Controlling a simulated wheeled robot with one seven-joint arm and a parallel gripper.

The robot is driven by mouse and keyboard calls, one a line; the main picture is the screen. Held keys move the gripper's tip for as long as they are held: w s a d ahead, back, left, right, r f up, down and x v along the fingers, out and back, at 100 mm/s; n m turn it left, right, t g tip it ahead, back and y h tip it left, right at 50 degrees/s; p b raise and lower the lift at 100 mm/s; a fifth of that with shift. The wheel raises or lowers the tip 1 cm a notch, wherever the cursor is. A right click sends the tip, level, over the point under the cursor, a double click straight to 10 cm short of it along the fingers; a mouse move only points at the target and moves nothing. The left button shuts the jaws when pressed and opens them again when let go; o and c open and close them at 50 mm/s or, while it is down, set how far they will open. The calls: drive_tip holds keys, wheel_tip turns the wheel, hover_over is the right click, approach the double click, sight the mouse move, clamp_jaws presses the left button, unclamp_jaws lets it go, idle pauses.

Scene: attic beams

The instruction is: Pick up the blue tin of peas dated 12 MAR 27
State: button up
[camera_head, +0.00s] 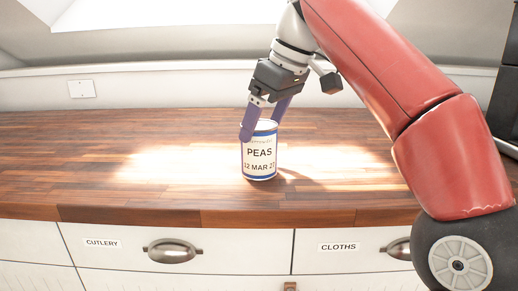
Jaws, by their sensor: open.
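A tin (259,160) stands upright on the wooden worktop, near its front edge. It has a white label with blue bands and reads "PEAS" and "12 MAR 2", with the last digit cut off at the tin's curve. My gripper (264,122) comes down from above, open, with its purple fingers at the top of the tin. One finger overlaps the tin's upper left edge and the other shows behind its upper right. I cannot tell whether the fingers touch it.
The wooden worktop (90,160) is clear on both sides of the tin, with a bright sunlit patch around it. Below the front edge are drawers labelled "CUTLERY" (102,243) and "CLOTHS" (339,247). A white wall with a socket plate (81,89) stands behind.

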sight(256, 138)
drive_tip(key=x, duration=0.4)
drive_tip(key=shift+a+f+b, duration=0.15)
drive_tip(key=shift+a+b, duration=0.05)
drive_tip(key=shift+b, duration=0.1)
